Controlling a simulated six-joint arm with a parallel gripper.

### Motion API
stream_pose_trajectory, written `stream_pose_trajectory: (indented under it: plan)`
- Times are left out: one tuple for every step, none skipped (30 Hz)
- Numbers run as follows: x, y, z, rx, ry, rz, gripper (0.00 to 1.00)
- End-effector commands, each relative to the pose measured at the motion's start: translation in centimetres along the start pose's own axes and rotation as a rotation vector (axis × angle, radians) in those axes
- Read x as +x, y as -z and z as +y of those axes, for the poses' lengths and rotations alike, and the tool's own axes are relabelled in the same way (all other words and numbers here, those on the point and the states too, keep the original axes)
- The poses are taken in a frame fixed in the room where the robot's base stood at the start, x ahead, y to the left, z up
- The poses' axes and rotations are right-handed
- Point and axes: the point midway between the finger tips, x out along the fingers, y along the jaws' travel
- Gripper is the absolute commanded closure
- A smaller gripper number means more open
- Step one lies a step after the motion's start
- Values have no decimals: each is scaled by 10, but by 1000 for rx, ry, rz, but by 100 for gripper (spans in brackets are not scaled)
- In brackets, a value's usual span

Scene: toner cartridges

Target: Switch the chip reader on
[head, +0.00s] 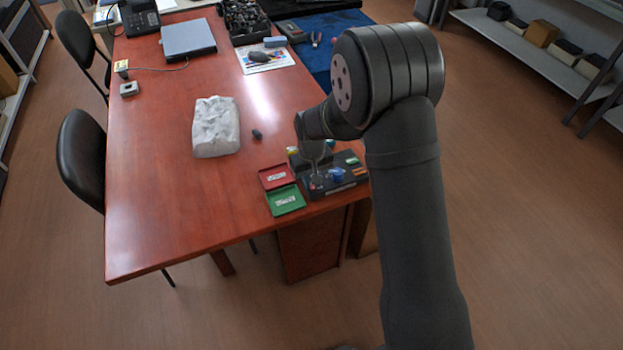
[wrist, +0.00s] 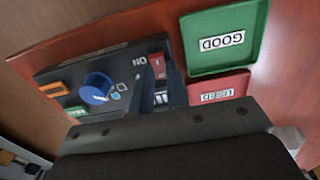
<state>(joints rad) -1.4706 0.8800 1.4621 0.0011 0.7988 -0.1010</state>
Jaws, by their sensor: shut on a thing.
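The chip reader (head: 345,184) is a dark box near the table's front right edge in the head view. In the wrist view the chip reader (wrist: 60,72) shows a blue knob (wrist: 97,88), an orange part, a green part and an "ON" label. A red switch (wrist: 157,62) sits beside that label. My gripper (wrist: 172,72) is down at the switch, with its fingers shut on it; the fingers hide part of the switch. In the head view my gripper (head: 316,183) is at the reader's left end.
A green tray (wrist: 224,42) marked "GOOD" and a red tray (wrist: 220,88) marked "USED" lie close beside the reader. A pale wrapped block (head: 216,127) and a small dark object (head: 257,134) lie farther back. The table's left front is clear.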

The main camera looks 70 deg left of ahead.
Motion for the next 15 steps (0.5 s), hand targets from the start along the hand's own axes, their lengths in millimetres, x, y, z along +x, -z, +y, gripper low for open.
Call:
stream_pose_trajectory:
  plan:
    - [0,0,0,-1,1,4,100]
    - [0,0,0,-1,1,9,100]
    - [0,-1,0,-1,1,21,100]
    - [0,-1,0,0,1,31,100]
    - [0,-1,-1,0,1,45,100]
    - [0,-2,-1,0,2,66,100]
    - [0,-3,-1,1,2,83,100]
    - [0,-4,-1,1,2,100,100]
    - [0,-4,-1,1,2,125,100]
    - [0,-5,-1,0,1,143,100]
    - [0,-5,-1,-1,1,162,100]
    - [0,-6,-1,0,2,185,100]
    - [1,-6,-1,1,2,204,100]
    - [1,-7,-1,0,3,221,100]
    - [1,-8,-1,-1,3,245,100]
